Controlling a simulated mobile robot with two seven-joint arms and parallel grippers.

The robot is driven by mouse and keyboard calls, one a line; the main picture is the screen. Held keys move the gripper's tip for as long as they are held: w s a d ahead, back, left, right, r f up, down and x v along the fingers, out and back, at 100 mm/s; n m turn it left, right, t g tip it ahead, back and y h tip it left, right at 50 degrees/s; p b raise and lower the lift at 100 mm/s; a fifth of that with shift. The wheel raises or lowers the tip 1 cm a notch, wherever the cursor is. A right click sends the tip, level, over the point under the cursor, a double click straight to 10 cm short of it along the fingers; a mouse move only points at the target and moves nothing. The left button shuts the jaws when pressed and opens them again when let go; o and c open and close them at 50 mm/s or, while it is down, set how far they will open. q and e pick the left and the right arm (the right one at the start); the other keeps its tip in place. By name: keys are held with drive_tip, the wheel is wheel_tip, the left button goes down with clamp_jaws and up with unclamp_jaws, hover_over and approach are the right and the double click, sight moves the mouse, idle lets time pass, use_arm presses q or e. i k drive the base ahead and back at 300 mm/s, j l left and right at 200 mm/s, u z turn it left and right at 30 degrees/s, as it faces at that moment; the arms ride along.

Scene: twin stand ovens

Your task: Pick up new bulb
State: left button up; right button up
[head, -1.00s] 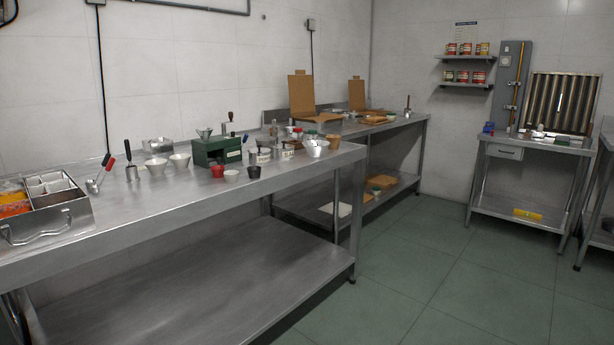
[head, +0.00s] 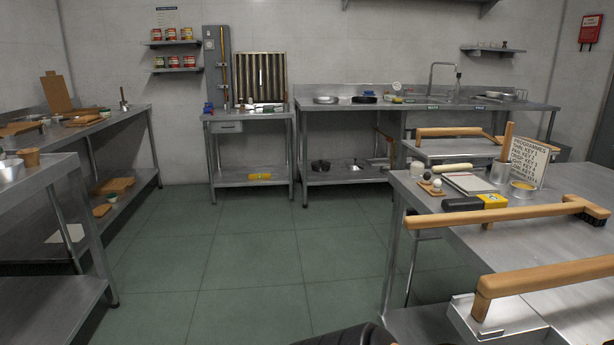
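I cannot make out a new bulb in the head view. Small items (head: 246,104) stand on the small steel table (head: 228,117) at the back wall, too small to tell apart. Two small pale round things (head: 437,184) sit on the near right table, and I cannot tell what they are. Neither of my grippers is in view. A dark rounded shape shows at the bottom edge, and I cannot tell what it is.
Steel benches (head: 62,165) run along the left. A sink bench (head: 545,106) stands at the back. Green floor (head: 260,255) is clear in the middle.

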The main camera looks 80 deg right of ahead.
sight(436, 183)
drive_tip(key=i+z, duration=0.1)
drive_tip(key=z, duration=2.9)
drive_tip(key=i+l, duration=0.05)
